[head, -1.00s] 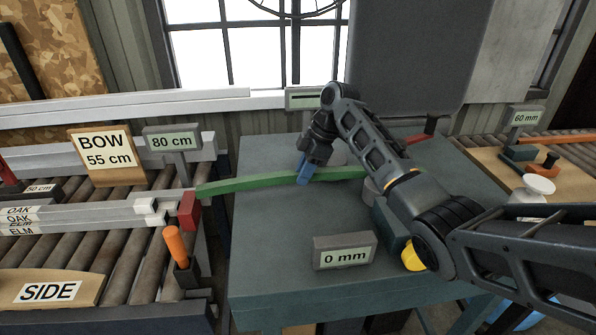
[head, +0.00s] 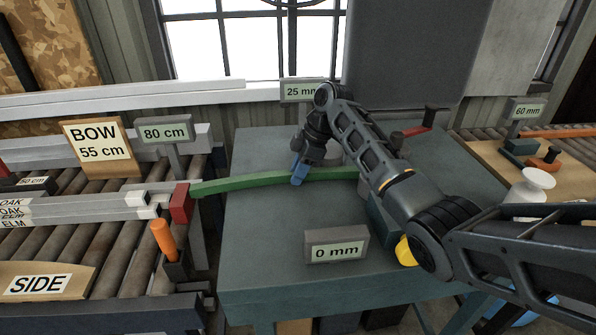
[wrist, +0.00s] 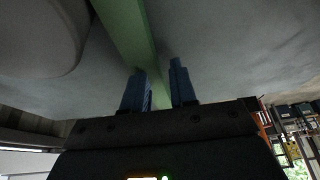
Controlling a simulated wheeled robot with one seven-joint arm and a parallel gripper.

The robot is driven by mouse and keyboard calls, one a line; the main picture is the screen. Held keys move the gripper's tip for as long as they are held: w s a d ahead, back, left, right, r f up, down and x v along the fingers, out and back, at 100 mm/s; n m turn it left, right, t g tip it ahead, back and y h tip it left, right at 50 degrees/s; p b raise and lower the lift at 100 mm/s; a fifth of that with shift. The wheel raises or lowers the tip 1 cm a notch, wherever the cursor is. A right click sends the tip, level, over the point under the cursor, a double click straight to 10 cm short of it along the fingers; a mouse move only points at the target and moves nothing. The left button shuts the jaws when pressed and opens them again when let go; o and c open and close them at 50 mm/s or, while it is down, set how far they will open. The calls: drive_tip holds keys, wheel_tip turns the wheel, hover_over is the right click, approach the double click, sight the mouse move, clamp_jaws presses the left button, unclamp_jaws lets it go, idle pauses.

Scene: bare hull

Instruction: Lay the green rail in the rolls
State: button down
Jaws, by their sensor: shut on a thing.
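The green rail (head: 250,181) is long and slightly bowed. It lies level across the bench, its left end close to the red block on the left conveyor. My gripper (head: 299,176), with blue fingertips, is shut on the rail right of its middle. In the wrist view the green rail (wrist: 130,35) runs between the two blue fingers of my gripper (wrist: 160,90). Grey rolls (head: 334,152) show partly behind my arm, near the rail's right end. My arm hides that end, so I cannot tell whether it is between the rolls. A large round grey shape fills the wrist view's upper left.
The blue-grey bench (head: 260,240) carries a "0 mm" display (head: 337,246); a "25 mm" display (head: 302,91) stands behind. The left roller conveyor (head: 80,240) holds white bars, an "80 cm" display (head: 166,132) and an orange-handled tool (head: 162,238). The bench's front left is clear.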

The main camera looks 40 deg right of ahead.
drive_tip(key=shift+w+d+b, duration=0.4)
drive_tip(key=shift+w+b, duration=0.15)
drive_tip(key=shift+w, duration=0.05)
drive_tip(key=c, duration=0.8)
unclamp_jaws()
drive_tip(key=shift+b+v, duration=0.45)
drive_tip(key=shift+v, duration=3.45)
